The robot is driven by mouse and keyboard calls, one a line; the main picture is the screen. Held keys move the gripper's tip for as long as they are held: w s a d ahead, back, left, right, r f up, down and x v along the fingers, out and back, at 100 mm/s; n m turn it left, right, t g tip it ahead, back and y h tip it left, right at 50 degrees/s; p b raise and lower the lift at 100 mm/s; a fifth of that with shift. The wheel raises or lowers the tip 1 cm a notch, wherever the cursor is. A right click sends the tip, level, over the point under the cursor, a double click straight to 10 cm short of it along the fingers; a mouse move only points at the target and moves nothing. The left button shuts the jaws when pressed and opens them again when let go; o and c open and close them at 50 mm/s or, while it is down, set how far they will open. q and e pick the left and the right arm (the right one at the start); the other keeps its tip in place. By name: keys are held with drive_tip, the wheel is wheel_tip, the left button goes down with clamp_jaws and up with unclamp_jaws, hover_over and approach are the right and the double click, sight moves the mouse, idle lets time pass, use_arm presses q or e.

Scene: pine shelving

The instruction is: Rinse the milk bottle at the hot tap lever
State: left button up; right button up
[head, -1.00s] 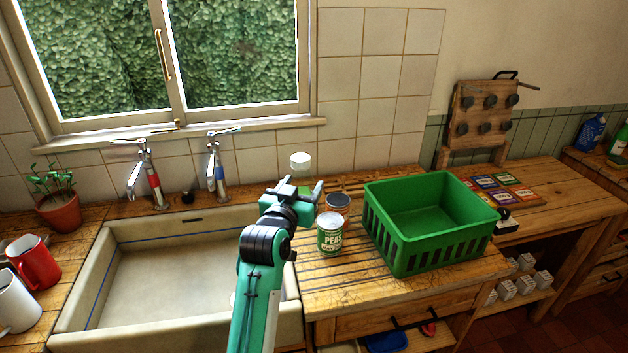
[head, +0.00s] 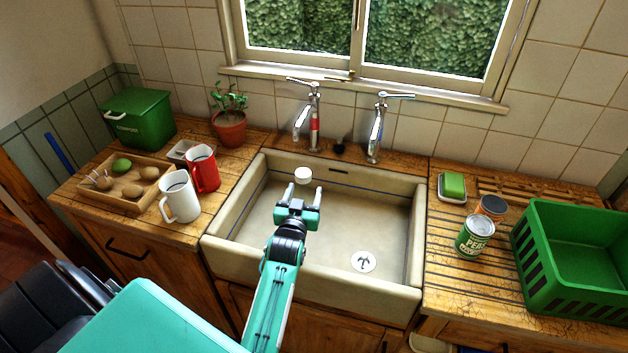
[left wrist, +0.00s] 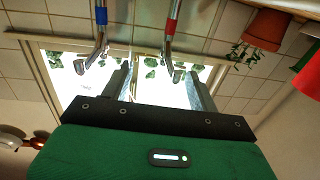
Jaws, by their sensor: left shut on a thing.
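The milk bottle (head: 303,175) shows mainly as a white cap between my left fingertips in the head view. Its body looks clear and is hard to make out. My left gripper (head: 303,193) is shut on it, above the sink basin and in front of the taps. The hot tap (head: 314,128) has a red band and a lever on top, beyond the bottle. It also shows in the left wrist view (left wrist: 173,22), upside down, with my left gripper (left wrist: 158,75) below it. The bottle is not clearly visible there. My right gripper is not in view.
The blue-banded tap (head: 376,132) stands right of the hot tap. The pale sink (head: 340,215) is otherwise empty. A white mug (head: 180,197), a red mug (head: 203,168) and a potted plant (head: 229,128) stand left. A peas can (head: 474,237) and green crate (head: 575,262) stand right.

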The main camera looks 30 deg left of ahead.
use_arm(q)
drive_tip(key=shift+a+f, duration=0.1)
drive_tip(key=shift+a, duration=0.15)
drive_tip(key=shift+w+a, duration=0.1)
drive_tip(key=shift+w+a+f+b, duration=0.25)
drive_tip(key=shift+w+a+b, duration=0.1)
drive_tip(key=shift+w+b, duration=0.3)
drive_tip(key=w+a+f+b, duration=0.2)
drive_tip(key=w+a+b, duration=0.4)
drive_tip(key=w, duration=0.4)
drive_tip(key=shift+a, duration=0.3)
drive_tip(key=shift+f, duration=0.1)
